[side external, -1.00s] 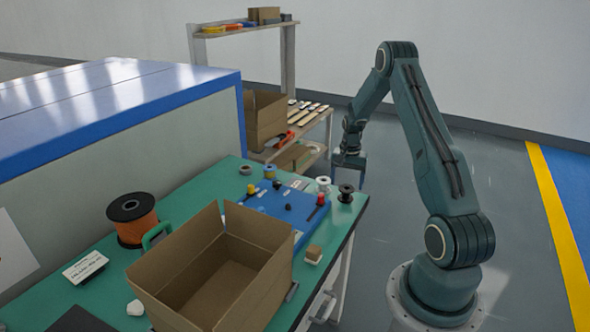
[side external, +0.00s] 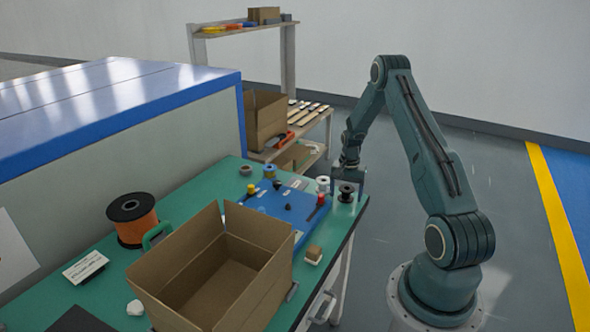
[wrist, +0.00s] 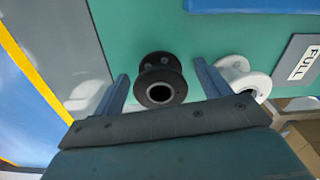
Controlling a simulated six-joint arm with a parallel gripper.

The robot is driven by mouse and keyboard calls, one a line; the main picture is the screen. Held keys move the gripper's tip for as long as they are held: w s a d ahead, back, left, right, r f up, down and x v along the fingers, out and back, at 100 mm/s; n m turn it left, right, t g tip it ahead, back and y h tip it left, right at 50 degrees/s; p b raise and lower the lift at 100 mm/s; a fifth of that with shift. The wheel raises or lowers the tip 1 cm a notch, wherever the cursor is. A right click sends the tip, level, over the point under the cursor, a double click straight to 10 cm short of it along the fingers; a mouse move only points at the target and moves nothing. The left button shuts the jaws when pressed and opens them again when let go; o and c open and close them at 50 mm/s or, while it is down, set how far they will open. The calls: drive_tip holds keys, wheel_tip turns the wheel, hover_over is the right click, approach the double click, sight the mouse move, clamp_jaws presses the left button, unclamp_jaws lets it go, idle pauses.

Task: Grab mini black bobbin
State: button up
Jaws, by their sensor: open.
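The mini black bobbin (side external: 346,193) stands upright on the green table near its right edge. In the wrist view my gripper (wrist: 162,85) is open and nothing is clamped. I cannot tell whether a finger touches the bobbin.
A white bobbin (wrist: 243,78) stands close by, just beyond the right finger; it also shows in the side view (side external: 323,184). A blue board (side external: 285,207) with small parts and an open cardboard box (side external: 215,265) take up the table to the left. The table edge is close.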

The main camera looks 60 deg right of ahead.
drive_tip(key=c, duration=1.1)
drive_tip(key=shift+o, duration=0.2)
drive_tip(key=shift+r, duration=0.15)
wheel_tip(320, 180, up, 20)
idle(0.4)
